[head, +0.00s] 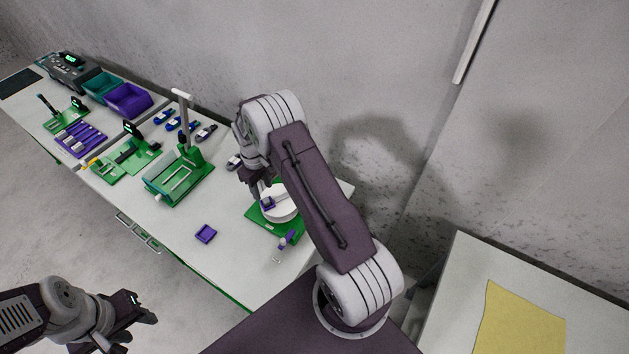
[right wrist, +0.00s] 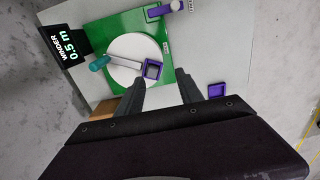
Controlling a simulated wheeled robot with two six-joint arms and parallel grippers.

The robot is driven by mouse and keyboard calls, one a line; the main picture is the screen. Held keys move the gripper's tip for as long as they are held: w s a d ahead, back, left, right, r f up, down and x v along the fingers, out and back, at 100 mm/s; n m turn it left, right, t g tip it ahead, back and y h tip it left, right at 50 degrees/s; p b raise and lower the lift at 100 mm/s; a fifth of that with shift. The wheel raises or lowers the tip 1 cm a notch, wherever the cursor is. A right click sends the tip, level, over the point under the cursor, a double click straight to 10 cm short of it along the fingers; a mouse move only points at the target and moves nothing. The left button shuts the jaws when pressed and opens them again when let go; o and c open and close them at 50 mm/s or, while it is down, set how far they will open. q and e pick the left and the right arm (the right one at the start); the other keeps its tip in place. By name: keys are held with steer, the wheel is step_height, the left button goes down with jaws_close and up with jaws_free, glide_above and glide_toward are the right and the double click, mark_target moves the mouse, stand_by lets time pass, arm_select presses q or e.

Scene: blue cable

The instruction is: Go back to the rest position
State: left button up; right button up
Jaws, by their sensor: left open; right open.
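My right gripper (head: 250,182) is over the winder in the head view, with its arm reaching down across the table. In the right wrist view the two fingers of the right gripper (right wrist: 160,88) are apart with nothing between them. The winder has a green base (right wrist: 108,78), a white disc (right wrist: 130,52), a teal handle (right wrist: 99,63) and a purple square piece (right wrist: 152,69). My left gripper (head: 138,308) is open and empty at the lower left, over the floor and away from the table. I cannot make out a blue cable.
The long white table (head: 165,235) holds a green fixture with a post (head: 178,178), a purple rack (head: 80,138), a purple bin (head: 128,100) and a teal bin (head: 101,84). A small purple tray (head: 206,233) lies near the front edge. A wall stands behind.

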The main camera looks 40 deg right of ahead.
step_height(320, 180, up, 4)
steer(key=w+a+t+b, duration=0.2)
steer(key=b, duration=0.3)
steer(key=s+a+r+b, duration=0.3)
steer(key=s, duration=0.4)
steer(key=s+f+m, duration=0.2)
steer(key=s, duration=0.6)
steer(key=s+a+f+m+b, duration=0.1)
steer(key=s+f+m, duration=0.1)
steer(key=s, duration=0.6)
steer(key=shift+s+a+g+b, duration=0.25)
steer(key=shift+a+g+b, duration=0.05)
steer(key=shift+g, duration=0.1)
steer(key=shift+s+r, duration=0.1)
steer(key=shift+s, duration=0.1)
